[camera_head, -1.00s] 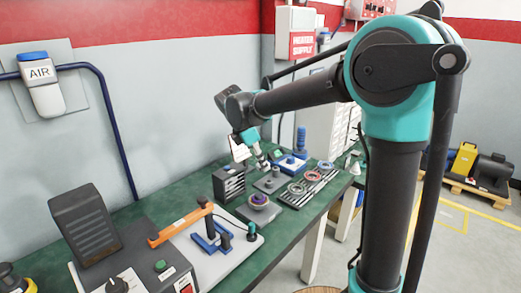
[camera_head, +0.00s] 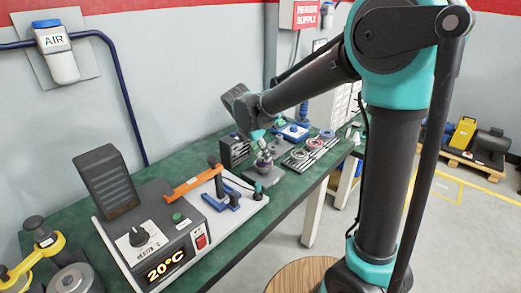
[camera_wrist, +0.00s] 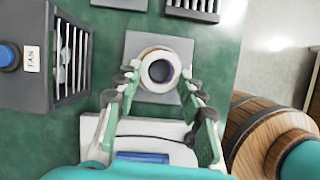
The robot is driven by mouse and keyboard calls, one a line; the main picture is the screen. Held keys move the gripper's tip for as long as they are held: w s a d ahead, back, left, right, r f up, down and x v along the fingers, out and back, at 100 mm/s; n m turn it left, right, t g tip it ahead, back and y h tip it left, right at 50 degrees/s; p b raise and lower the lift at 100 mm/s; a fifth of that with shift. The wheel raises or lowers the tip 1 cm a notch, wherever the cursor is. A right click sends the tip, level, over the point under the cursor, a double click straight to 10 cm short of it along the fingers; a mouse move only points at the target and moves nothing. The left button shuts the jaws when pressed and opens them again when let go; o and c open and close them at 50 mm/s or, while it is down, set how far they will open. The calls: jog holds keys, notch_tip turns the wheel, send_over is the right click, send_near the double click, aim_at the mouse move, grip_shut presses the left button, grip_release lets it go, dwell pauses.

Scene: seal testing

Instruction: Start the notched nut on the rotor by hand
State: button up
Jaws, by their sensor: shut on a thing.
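My gripper (camera_wrist: 161,78) points down over a square grey plate (camera_wrist: 187,97) on the green bench. It is shut on a pale ring, which I take for the notched nut (camera_wrist: 146,64). The ring lies between the fingers, and its notches are too small to make out. A dark purplish round part, likely the rotor (camera_wrist: 160,71), shows through its middle. I cannot tell whether the ring is seated or just above it. In the head view my gripper (camera_head: 263,158) is low over the same plate (camera_head: 262,178), and the fingertips hide most of the parts.
A dark slotted box marked FAN (camera_wrist: 73,55) stands close at left. A heater box (camera_head: 165,240) reading 20°C and a white board (camera_head: 238,207) with an orange-armed tool (camera_head: 195,182) are nearer. Trays of rings (camera_head: 310,148) lie beyond. A wooden barrel (camera_wrist: 258,135) stands off the bench.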

jog(key=n, duration=0.2)
jog(key=n+t+y, duration=0.1)
jog(key=shift+s+d+n, duration=0.15)
jog(key=shift+d+n, duration=0.1)
jog(key=shift+n, duration=0.15)
jog(key=n+y, duration=0.1)
jog(key=n, duration=0.1)
jog(key=n+y, duration=0.1)
jog(key=n, duration=0.1)
jog(key=shift+d+n, duration=0.2)
jog(key=shift+n, duration=0.2)
jog(key=shift+f, duration=0.4)
dwell(0.4)
jog(key=shift+a+m+h, duration=0.2)
jog(key=shift+m+h, duration=0.6)
jog(key=shift+m, duration=1.3)
jog(key=shift+a+m, duration=0.15)
jog(key=shift+m, duration=0.55)
jog(key=shift+m+g+h, duration=0.4)
jog(key=shift+m+h, duration=0.2)
jog(key=shift+m, duration=0.7)
